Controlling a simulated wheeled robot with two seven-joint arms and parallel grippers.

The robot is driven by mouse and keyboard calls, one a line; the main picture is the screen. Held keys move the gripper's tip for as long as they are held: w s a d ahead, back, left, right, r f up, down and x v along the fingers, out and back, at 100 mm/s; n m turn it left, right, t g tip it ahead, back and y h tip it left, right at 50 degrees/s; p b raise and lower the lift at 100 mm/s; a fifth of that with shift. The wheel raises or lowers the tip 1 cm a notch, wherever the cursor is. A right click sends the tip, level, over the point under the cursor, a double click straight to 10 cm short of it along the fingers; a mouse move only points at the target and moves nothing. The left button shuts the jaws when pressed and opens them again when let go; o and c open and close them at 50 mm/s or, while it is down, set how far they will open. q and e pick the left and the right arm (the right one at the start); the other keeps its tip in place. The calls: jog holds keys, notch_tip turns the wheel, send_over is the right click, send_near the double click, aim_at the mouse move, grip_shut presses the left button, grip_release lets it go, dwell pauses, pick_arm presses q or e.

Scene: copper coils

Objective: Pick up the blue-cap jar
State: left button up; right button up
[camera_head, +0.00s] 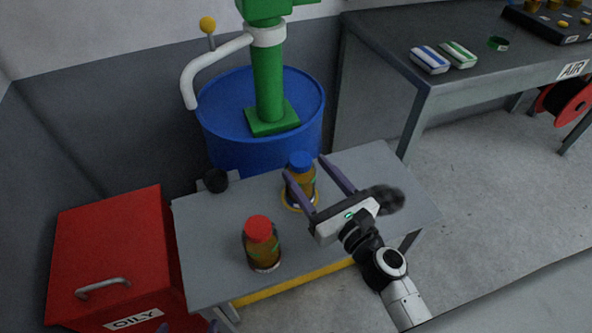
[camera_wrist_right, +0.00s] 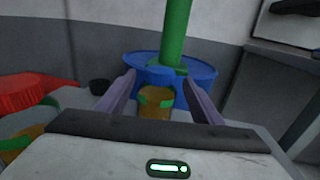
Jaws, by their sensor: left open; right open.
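The blue-cap jar (camera_head: 301,184), amber with a green patch, stands upright on a yellow ring on the small grey table. It also shows in the right wrist view (camera_wrist_right: 155,103), between the fingers. My right gripper (camera_head: 304,166) is open, with one finger on each side of the jar in the picture. I cannot tell whether either finger touches it. A similar red-cap jar (camera_head: 262,246) stands upright nearer the front left of the table. My left gripper (camera_head: 188,328) shows only its fingertips at the bottom edge; they are apart and the rest is hidden.
The small grey table (camera_head: 205,245) has free room on its right and left. A blue drum (camera_head: 225,125) with a green pump (camera_head: 268,80) stands behind it. A red OILY bin (camera_head: 110,250) is at left. A dark workbench (camera_head: 400,30) is at back right.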

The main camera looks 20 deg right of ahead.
jog(key=w+a, duration=0.1)
jog(key=w, duration=0.6)
jog(key=shift+w+a, duration=0.25)
grip_shut()
